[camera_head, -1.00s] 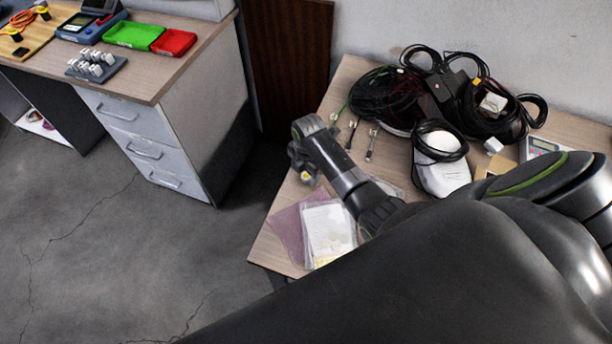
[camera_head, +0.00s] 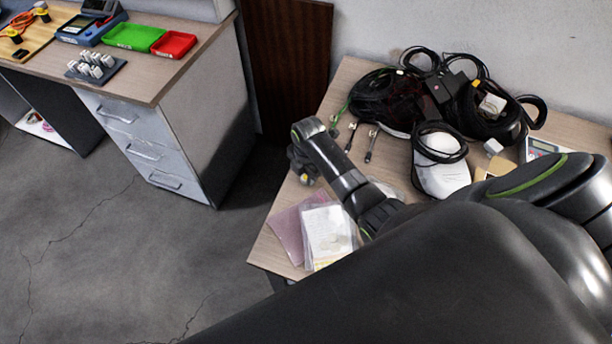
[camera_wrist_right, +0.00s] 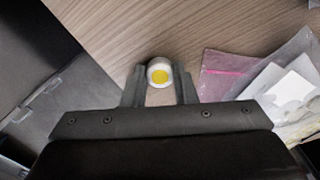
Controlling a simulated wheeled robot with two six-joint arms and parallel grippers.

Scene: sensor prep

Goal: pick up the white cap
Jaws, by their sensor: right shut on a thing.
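The white cap (camera_wrist_right: 159,72) is a small round piece with a yellow centre. It sits between the fingertips of my right gripper (camera_wrist_right: 160,85) in the right wrist view. The fingers are shut on its two sides. In the head view my right gripper (camera_head: 304,177) is over the left edge of the wooden table (camera_head: 272,247). A small yellow and white spot shows at its tip there, and most of the cap is hidden. I cannot tell how far the cap is above the table. My left gripper is not in view.
Clear bags with papers (camera_head: 327,235) lie near the table's front left. Black cable coils (camera_head: 385,100), a white mouse-like device (camera_head: 441,178) and small connectors fill the back. A drawer desk (camera_head: 180,130) with a green tray (camera_head: 133,36) and a red tray (camera_head: 174,44) stands left, across a floor gap.

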